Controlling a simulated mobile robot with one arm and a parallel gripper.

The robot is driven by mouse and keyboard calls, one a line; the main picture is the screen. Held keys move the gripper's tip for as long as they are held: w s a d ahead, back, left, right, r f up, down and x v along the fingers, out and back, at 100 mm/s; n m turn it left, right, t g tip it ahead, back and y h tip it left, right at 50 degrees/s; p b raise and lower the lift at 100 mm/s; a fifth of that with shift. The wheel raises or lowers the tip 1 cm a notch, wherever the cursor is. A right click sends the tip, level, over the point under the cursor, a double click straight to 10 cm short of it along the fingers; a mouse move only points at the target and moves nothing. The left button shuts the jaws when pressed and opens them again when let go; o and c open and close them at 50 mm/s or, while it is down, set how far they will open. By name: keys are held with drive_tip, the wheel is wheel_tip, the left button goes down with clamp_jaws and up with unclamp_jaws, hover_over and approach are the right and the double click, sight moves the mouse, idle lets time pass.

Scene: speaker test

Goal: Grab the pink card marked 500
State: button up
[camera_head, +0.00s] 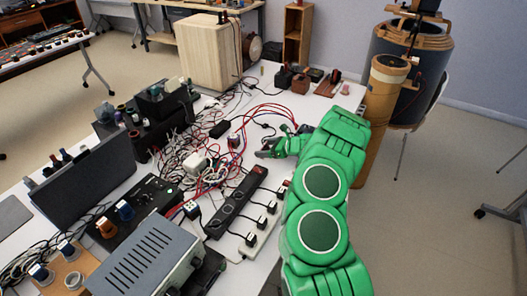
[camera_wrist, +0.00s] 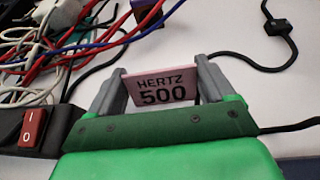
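The pink card (camera_wrist: 160,89) shows in the wrist view with "HERTZ 500" in dark letters facing the camera. My gripper (camera_wrist: 160,78) has grey fingers on either side of it. The card spans the gap from fingertip to fingertip, and its side edges appear to meet the fingers. Its underside and any contact with the table are hard to make out. In the head view my gripper (camera_head: 268,149) is low over the white table, beside the cable tangle. The card cannot be made out clearly there.
A heap of red, white and black cables (camera_head: 190,150) lies left of my gripper. A black power strip (camera_head: 237,203) lies nearer, and its red switch (camera_wrist: 32,127) shows in the wrist view. A wooden speaker box (camera_head: 207,55) stands behind. The white table right of my gripper is mostly bare.

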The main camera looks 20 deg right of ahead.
drive_tip(key=c, duration=0.3)
drive_tip(key=shift+c, duration=0.2)
